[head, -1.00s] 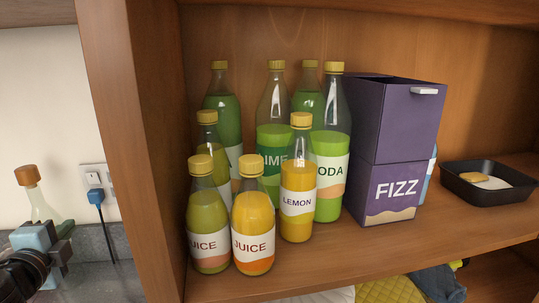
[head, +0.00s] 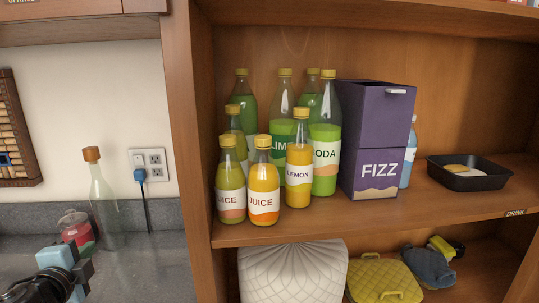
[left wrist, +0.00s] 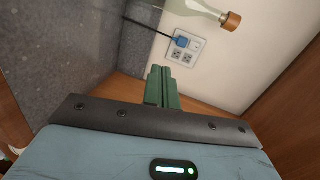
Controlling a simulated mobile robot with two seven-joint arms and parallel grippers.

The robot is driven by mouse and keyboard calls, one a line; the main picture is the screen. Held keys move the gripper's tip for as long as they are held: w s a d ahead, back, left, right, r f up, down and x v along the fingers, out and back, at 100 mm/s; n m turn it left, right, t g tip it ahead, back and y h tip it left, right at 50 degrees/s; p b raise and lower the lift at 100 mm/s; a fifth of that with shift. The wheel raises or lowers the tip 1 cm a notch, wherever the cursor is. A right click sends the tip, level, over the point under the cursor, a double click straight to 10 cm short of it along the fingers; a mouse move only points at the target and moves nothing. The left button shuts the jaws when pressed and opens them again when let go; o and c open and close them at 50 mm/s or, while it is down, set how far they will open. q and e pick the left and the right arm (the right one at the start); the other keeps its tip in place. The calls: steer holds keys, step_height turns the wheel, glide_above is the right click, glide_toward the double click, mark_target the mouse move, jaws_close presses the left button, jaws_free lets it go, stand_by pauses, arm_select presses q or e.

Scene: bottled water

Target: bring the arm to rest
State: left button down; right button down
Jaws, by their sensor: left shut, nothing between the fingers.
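My left gripper (head: 84,260) is at the lower left of the head view, over the grey counter and left of the wooden shelf. In the left wrist view its green fingers (left wrist: 163,88) are together with nothing between them. A clear bottle with an orange-brown cap (head: 103,205) stands on the counter behind the gripper, apart from it. The bottle also shows at the top of the left wrist view (left wrist: 205,8). My right gripper is in neither view.
The shelf (head: 350,226) holds several juice and soda bottles (head: 264,196), a purple FIZZ box (head: 378,130) and a black tray (head: 470,181). A wall outlet (head: 150,158) has a blue plug and hanging cord.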

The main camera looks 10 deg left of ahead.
arm_select(q)
steer(key=s+f+n+g, duration=0.1)
steer(key=f, duration=0.2)
steer(key=s+f+n+g, duration=0.1)
steer(key=f, duration=0.2)
steer(key=s+f+n+g, duration=0.1)
steer(key=f, duration=0.3)
steer(key=shift+s, duration=0.4)
steer(key=s+d+f+n+g+h, duration=0.1)
steer(key=s+d+f+n+g, duration=0.3)
steer(key=s+f, duration=0.5)
steer(key=s+d+f+n+g+h, duration=0.25)
steer(key=s+d+f, duration=0.25)
steer(key=s+d, duration=0.3)
steer(key=s+d+f+n+g+h, duration=0.25)
steer(key=s+d+f, duration=0.3)
steer(key=d, duration=0.55)
steer(key=w+d+f+t, duration=0.1)
steer(key=w+f+t, duration=0.1)
steer(key=f, duration=0.3)
steer(key=w+d+f+m+t+h, duration=0.1)
steer(key=w+f+t, duration=0.2)
steer(key=f+t, duration=0.1)
steer(key=shift+w+d+f+t+h, duration=0.2)
steer(key=shift+w+f+t+h, duration=0.1)
steer(key=shift+f+t, duration=0.1)
steer(key=shift+s+a, duration=0.1)
